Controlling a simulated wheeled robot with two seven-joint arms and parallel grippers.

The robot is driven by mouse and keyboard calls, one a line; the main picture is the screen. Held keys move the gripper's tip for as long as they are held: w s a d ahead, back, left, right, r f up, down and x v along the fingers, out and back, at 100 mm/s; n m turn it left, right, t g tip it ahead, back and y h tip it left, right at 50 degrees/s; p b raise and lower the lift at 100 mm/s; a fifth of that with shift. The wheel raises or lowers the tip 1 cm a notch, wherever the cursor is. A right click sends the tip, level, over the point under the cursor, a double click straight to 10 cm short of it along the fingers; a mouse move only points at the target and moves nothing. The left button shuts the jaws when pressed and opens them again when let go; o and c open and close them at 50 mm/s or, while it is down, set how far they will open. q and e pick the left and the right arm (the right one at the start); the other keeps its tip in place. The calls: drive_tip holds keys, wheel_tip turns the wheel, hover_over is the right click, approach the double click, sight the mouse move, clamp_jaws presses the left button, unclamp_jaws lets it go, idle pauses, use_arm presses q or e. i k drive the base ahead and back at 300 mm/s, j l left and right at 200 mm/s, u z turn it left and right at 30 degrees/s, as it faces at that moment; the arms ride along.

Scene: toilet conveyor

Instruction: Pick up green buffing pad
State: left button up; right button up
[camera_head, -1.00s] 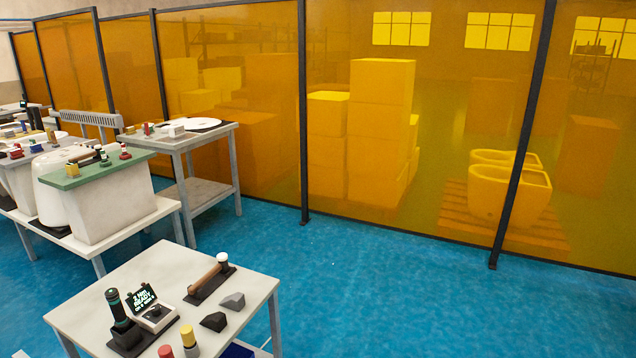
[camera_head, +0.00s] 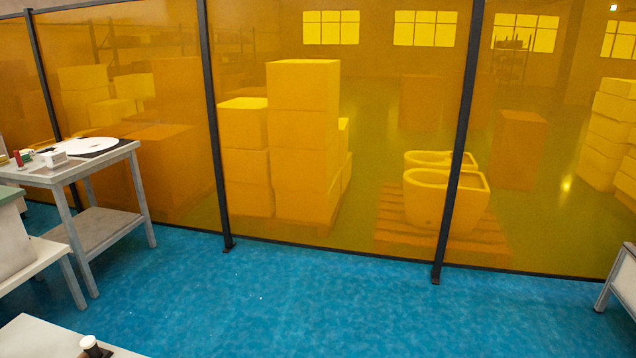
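I see no green buffing pad in the head view now. Neither of my grippers is in the picture. A small table (camera_head: 50,340) shows only its corner at the bottom left, with one dark, white-topped item (camera_head: 92,346) on it, cut off by the bottom edge.
An amber screen on dark posts (camera_head: 222,190) crosses the view, with boxes (camera_head: 302,135) and toilet bowls (camera_head: 445,195) behind it. A side table (camera_head: 100,165) with a white disc (camera_head: 88,146) stands at left. Blue floor (camera_head: 320,305) is clear. A white-panelled item (camera_head: 622,280) is at right.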

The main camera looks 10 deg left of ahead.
sight(26, 157)
drive_tip(key=i, duration=1.4)
drive_tip(key=i+u, duration=0.4)
drive_tip(key=i, duration=0.35)
drive_tip(key=i+l+u, duration=0.15)
drive_tip(key=i+u, duration=0.3)
drive_tip(key=i, duration=0.25)
drive_tip(key=i+j+u, duration=0.15)
drive_tip(key=i+u, duration=0.65)
drive_tip(key=i+l+u, duration=0.1)
drive_tip(key=i+u, duration=0.3)
drive_tip(key=i+j, duration=0.25)
drive_tip(key=i, duration=0.25)
drive_tip(key=i+j+u, duration=0.1)
drive_tip(key=i+j, duration=0.2)
drive_tip(key=i, duration=0.15)
drive_tip(key=i+j+u, duration=0.15)
drive_tip(key=i+j, duration=0.15)
drive_tip(key=j, duration=0.2)
drive_tip(key=i+j+u, duration=0.2)
drive_tip(key=i+j, duration=0.15)
drive_tip(key=j, duration=0.1)
